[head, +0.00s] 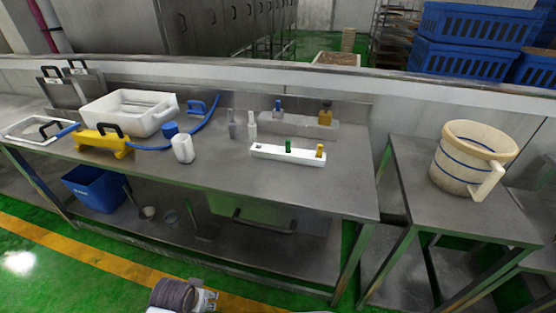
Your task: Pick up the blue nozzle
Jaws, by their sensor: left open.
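A small blue upright piece (278,108), which looks like the blue nozzle, stands at the back of the steel table, by a low grey ledge. It is small, so its exact shape is hard to tell. A white block (270,152) in front of it holds a green piece (288,146) and a yellow piece (319,150) upright. My left gripper (207,299) is at the bottom edge, in front of the table and well away from the blue piece. It is open and appears empty. My right gripper is not in view.
On the steel table (225,180) stand two slim bottles (251,125), a white container (183,149), a yellow tool (103,141) with a blue hose, and a white tub (128,112). A brown-topped piece (326,114) stands behind. The table's front right is bare.

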